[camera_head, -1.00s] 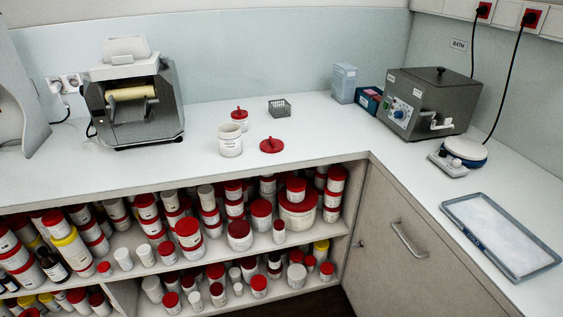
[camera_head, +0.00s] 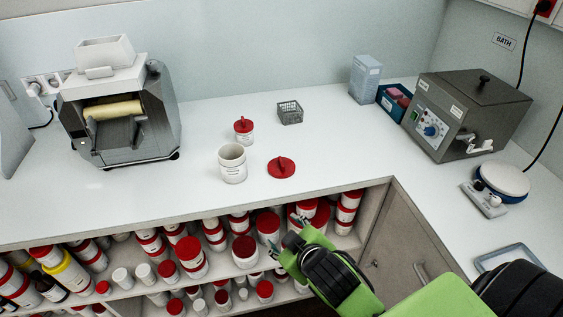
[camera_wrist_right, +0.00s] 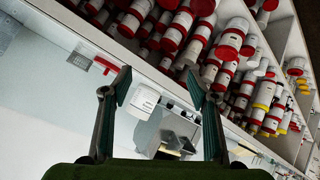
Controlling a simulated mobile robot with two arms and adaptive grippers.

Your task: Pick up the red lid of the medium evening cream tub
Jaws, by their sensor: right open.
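A loose round red lid (camera_head: 283,169) with a raised grip lies on the white counter. Just left of it stands an open white tub (camera_head: 233,168); its label is too small to read. The red lid also shows in the right wrist view (camera_wrist_right: 106,65), left of my fingers, and the white tub (camera_wrist_right: 142,102) shows between them. My right gripper (camera_head: 284,238) is open and empty, in front of the counter's front edge and nearer to me than the lid. My left gripper is in neither view.
A smaller tub with a red lid (camera_head: 243,131) and a grey wire basket (camera_head: 290,114) stand behind. A roller mill (camera_head: 122,125) is at left; a bath unit (camera_head: 465,115) is at right. Packed shelves lie below the counter. Counter around the lid is clear.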

